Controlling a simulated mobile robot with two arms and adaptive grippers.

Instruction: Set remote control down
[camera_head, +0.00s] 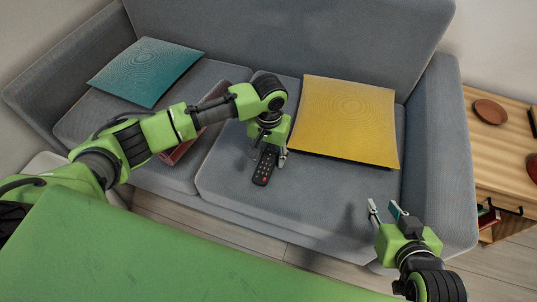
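The dark remote control (264,168) with red and grey buttons is on or just above the grey sofa seat, between the two cushions. My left gripper (268,156) points down over its far end. Its fingers look spread, with the light right fingertip beside the remote and a small gap between them. The gripper body hides the remote's far end, and contact with the seat is hard to judge. My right gripper (383,209) is open and empty over the front right of the sofa.
A yellow cushion (348,118) lies right of my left gripper, a teal cushion (147,70) at the far left. A reddish book-like object (180,152) is partly behind my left arm. A wooden side table (490,145) with a brown dish (490,112) stands at right.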

